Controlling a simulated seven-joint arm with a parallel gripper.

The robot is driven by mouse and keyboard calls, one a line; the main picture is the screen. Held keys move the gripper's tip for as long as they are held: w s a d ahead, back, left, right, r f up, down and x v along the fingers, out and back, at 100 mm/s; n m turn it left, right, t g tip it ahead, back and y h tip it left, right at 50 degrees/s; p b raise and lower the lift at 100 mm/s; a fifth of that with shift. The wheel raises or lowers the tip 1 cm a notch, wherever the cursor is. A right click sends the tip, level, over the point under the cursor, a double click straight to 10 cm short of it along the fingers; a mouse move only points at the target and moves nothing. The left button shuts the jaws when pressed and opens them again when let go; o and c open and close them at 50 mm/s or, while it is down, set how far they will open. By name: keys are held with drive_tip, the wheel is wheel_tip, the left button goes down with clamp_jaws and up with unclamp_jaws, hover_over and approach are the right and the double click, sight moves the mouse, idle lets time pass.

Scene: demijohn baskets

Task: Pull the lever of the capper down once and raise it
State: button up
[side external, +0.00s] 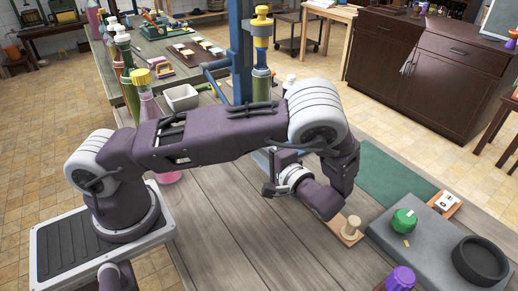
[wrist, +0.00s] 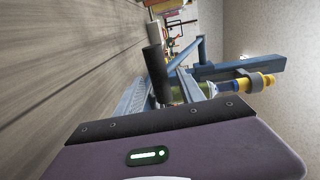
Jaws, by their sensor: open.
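The capper has a blue column (side external: 240,50) and a yellow head (side external: 261,22) above a green bottle (side external: 261,84). In the wrist view its blue column (wrist: 240,71) and yellow head (wrist: 256,82) lie sideways. A blue lever bar (side external: 215,66) reaches left from the column. In the wrist view a dark cylinder (wrist: 155,72), seemingly the lever's grip, stands close beyond my gripper's housing. My gripper (side external: 268,187) is open and in front of the capper's foot, below my forearm. Its fingertips are small and partly hidden, and I see no contact with the lever.
A white bin (side external: 181,97) and several tall bottles stand left of the capper.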

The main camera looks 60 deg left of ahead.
clamp_jaws()
idle(1.4)
